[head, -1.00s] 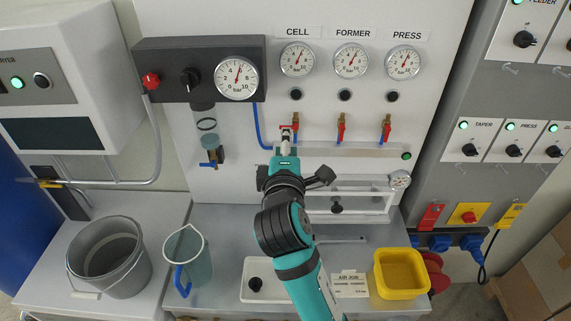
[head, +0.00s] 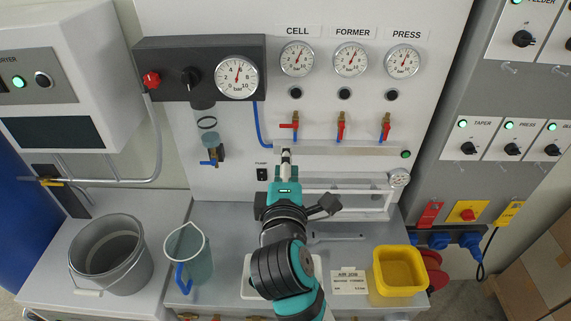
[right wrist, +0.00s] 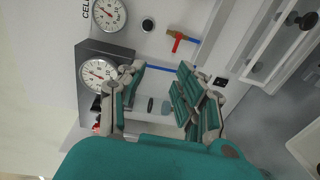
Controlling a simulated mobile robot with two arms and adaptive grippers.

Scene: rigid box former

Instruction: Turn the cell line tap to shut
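The cell line tap (head: 295,125) is the leftmost of three brass taps on the panel, below the CELL gauge (head: 297,59). Its red handle lies level, pointing left, across the upright brass body. The tap also shows in the right wrist view (right wrist: 180,39), apart from the fingers. My right gripper (head: 286,154) is just below the tap and clear of it. In the right wrist view its two fingers (right wrist: 160,82) stand apart with nothing between them. My left gripper is not in view.
The FORMER tap (head: 341,127) and PRESS tap (head: 386,127) have upright red handles. A filter bowl (head: 211,143) hangs at the left. A rail (head: 345,149) crosses below the taps. A jug (head: 188,257), bucket (head: 108,255) and yellow tub (head: 400,270) stand on the bench.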

